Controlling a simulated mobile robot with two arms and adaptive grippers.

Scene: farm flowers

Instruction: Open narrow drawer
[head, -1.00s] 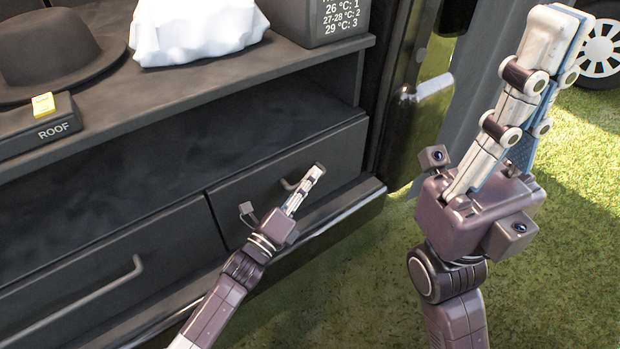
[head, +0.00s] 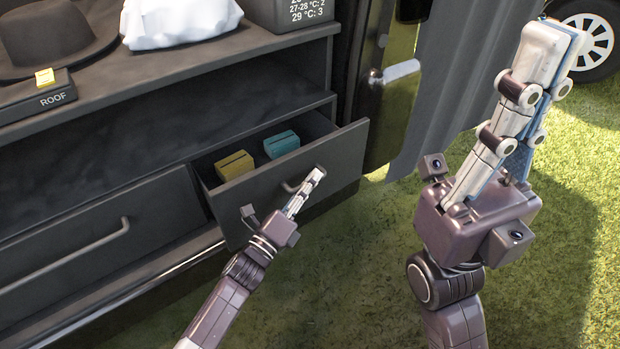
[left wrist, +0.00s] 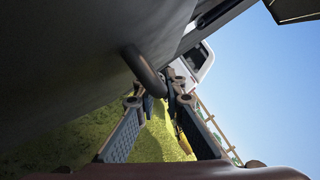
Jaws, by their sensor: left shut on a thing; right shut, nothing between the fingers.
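The narrow drawer (head: 345,160) is the dark one at the right of the cabinet in the head view. It stands pulled out part way, and a yellow block (head: 234,165) and a teal block (head: 281,144) show inside it. My left gripper (head: 318,174) is at the drawer's front, shut on the drawer handle (head: 290,187). In the left wrist view the handle (left wrist: 143,68) reaches down to the fingertips (left wrist: 160,92). My right gripper (head: 555,35) is raised at the right, shut and empty, well apart from the drawer.
A wider drawer (head: 60,245) with a long handle is at the left, closed. A black hat (head: 50,40), a ROOF box (head: 40,95), a white crumpled thing (head: 175,20) and a grey box (head: 290,12) stand on top. Grass lies open in front.

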